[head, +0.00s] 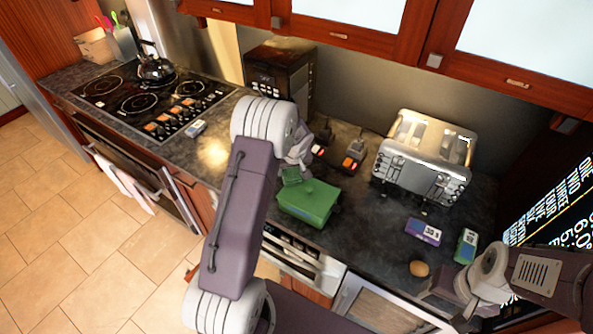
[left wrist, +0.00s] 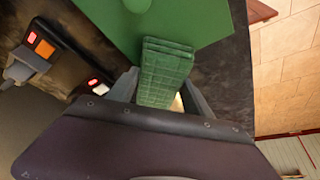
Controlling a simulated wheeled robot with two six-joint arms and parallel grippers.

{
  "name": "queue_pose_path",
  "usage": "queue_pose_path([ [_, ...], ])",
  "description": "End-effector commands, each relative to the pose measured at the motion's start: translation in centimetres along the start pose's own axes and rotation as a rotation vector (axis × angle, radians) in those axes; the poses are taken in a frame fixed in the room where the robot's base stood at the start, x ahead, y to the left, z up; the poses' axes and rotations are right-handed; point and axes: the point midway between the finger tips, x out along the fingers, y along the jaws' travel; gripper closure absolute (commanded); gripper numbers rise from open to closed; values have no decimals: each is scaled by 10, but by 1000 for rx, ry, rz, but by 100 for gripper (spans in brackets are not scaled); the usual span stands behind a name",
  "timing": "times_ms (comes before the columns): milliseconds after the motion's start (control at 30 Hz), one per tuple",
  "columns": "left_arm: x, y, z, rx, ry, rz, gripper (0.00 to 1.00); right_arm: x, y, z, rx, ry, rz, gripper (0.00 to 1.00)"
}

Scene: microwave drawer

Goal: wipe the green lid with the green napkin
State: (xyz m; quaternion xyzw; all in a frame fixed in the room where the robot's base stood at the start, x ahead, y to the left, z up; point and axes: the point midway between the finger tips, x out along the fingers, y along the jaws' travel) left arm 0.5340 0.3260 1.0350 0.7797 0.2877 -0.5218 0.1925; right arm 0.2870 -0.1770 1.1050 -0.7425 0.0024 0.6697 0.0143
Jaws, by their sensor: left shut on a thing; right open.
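The green container with its green lid (head: 312,197) sits on the dark counter near the front edge, in the middle of the head view. The lid (left wrist: 205,20) also fills the top of the left wrist view, with a round knob on it. My left gripper (head: 296,172) is shut on the folded green napkin (left wrist: 165,72), which has a checked pattern. The napkin (head: 291,176) is at the lid's back left corner; I cannot tell whether it touches the lid. My right gripper (head: 467,305) is open at the lower right, partly out of view.
A toaster (head: 426,157) stands behind and right of the lid. A black device with orange and red switches (head: 345,158) lies behind it. A purple box (head: 423,231), a green box (head: 466,246) and a brown egg (head: 419,268) are to the right. The stove (head: 150,100) is at left.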

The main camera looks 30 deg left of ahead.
Motion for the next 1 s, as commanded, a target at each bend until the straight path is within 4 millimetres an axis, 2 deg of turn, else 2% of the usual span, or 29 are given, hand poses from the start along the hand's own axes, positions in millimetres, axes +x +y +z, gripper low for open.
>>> queue_pose_path([
  [333, -3, 0, -2, 0, 1, 1, 74, -3, 0, 0, 0, 0, 0, 31],
  [800, -55, 0, -24, -1, 1, 1, 74, -43, -1, -4, 0, 0, 0, 31],
  [1000, -56, 0, -24, 0, 1, 1, 74, -42, -1, -4, 0, 0, 0, 31],
])
